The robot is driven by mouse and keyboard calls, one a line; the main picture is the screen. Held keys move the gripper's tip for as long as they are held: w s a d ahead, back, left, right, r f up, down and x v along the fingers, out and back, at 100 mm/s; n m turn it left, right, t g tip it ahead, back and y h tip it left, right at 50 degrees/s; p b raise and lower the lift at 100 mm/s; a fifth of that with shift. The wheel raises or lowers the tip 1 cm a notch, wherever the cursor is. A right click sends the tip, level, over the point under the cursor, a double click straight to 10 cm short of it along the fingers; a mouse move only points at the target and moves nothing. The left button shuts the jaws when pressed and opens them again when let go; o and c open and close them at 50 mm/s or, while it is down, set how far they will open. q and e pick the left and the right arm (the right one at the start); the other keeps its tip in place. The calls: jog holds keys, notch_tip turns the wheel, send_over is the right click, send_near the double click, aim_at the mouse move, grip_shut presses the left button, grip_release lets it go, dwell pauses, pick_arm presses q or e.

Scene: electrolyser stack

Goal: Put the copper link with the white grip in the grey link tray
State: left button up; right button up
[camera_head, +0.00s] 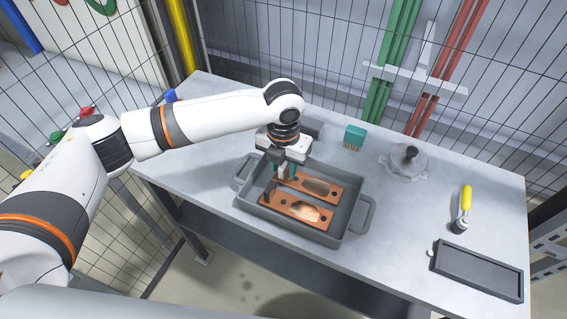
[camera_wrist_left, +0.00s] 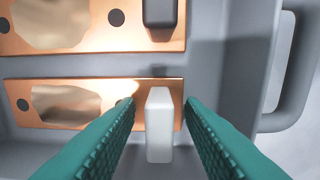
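The grey link tray (camera_head: 345,222), with a handle at each end, sits on the table. Two copper links lie flat inside it. The copper link with the white grip (camera_head: 318,186) is on the far side; its white grip (camera_wrist_left: 160,125) shows in the left wrist view. The other copper link (camera_head: 297,208) has a dark grip (camera_wrist_left: 160,12). My left gripper (camera_head: 283,172) points down over the left end of the far link. In the left wrist view its teal fingers are apart, one each side of the white grip, with gaps. My right gripper is out of view.
A dark shallow tray (camera_head: 478,271) lies at the right front. Table between them is clear. Wire fencing stands behind.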

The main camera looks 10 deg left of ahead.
pick_arm(q)
notch_tip(320, 180, up, 12)
jog(key=b, duration=0.2)
jog(key=shift+r, duration=0.2)
dwell(0.7)
